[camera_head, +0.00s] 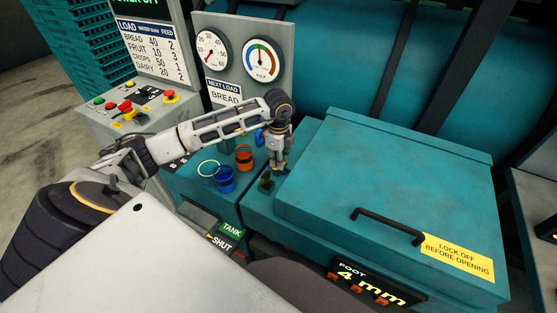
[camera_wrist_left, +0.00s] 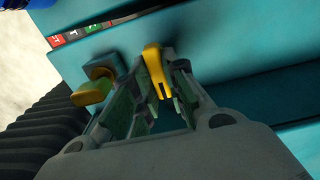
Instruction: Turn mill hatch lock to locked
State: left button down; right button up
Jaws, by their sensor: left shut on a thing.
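The mill hatch is a teal lid (camera_head: 385,170) with a black bar handle (camera_head: 388,226) and a yellow label (camera_head: 458,258) reading "LOCK OFF BEFORE OPENING". The lid looks closed. My left gripper (camera_head: 276,165) points down at the hatch housing's left end. In the left wrist view, a yellow lever (camera_wrist_left: 155,68) lies between the fingers of my left gripper (camera_wrist_left: 158,78), which is shut on it. I take this lever for the hatch lock. Its base and lock position cannot be made out. My right gripper is not in view.
A gauge panel (camera_head: 240,85) and a button console (camera_head: 130,108) are behind my arm. The wrist view shows a blue-and-yellow fitting (camera_wrist_left: 100,82) beside the fingers.

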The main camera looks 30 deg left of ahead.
pick_arm(q)
jog(key=c, duration=1.5)
grip_release()
jog(key=shift+o, duration=0.3)
jog(key=shift+r, duration=0.1)
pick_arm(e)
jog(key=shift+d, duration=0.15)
pick_arm(q)
jog(key=shift+r, duration=0.45)
notch_tip(320, 180, up, 11)
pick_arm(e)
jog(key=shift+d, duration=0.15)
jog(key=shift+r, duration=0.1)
